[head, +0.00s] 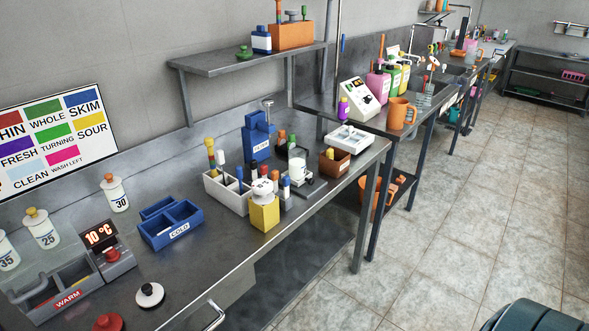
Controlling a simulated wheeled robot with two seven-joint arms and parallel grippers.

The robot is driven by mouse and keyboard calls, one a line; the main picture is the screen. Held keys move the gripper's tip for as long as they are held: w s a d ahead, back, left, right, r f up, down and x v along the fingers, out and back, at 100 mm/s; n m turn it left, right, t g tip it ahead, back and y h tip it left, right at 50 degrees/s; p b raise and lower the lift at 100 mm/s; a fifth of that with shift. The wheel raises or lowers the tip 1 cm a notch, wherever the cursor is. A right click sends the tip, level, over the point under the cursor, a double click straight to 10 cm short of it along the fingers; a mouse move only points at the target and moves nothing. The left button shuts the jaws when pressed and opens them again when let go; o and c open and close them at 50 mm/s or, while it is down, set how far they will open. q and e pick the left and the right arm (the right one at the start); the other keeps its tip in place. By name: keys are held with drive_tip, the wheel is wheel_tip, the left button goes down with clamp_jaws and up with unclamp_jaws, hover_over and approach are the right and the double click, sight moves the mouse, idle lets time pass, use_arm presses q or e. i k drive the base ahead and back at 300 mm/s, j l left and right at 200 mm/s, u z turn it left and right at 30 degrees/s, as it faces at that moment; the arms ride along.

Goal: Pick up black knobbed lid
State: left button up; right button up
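A round black-and-white knobbed lid (150,295) lies on the steel counter (205,262) near its front edge, at the lower left of the head view. It lies apart from the things around it, and nothing covers it. A red knobbed lid (108,322) lies nearer to me, partly cut off by the bottom edge of the picture. A green knobbed lid (243,53) sits on the wall shelf. Neither of my grippers shows in the head view.
A grey box marked WARM (68,297) and a temperature display (100,236) stand left of the lid. A blue COLD tray (171,231) is behind it. A bar handle (215,315) sticks out from the counter's front. Bare counter lies right of the lid.

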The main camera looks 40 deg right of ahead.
sight(150, 294)
drive_tip(key=l+u, duration=0.15)
drive_tip(key=u, duration=0.2)
drive_tip(key=l+u, duration=0.2)
drive_tip(key=u, duration=0.15)
drive_tip(key=k+l+u, duration=0.15)
drive_tip(key=l, duration=0.2)
drive_tip(key=k+l+u, duration=0.15)
drive_tip(key=l, duration=0.25)
drive_tip(key=k+l+u, duration=0.1)
drive_tip(key=l, duration=0.25)
drive_tip(key=k+l, duration=0.15)
drive_tip(key=l, duration=0.2)
drive_tip(key=k+l, duration=0.15)
drive_tip(key=l, duration=0.15)
drive_tip(key=k+l, duration=0.15)
drive_tip(key=l, duration=0.2)
drive_tip(key=i+u, duration=0.05)
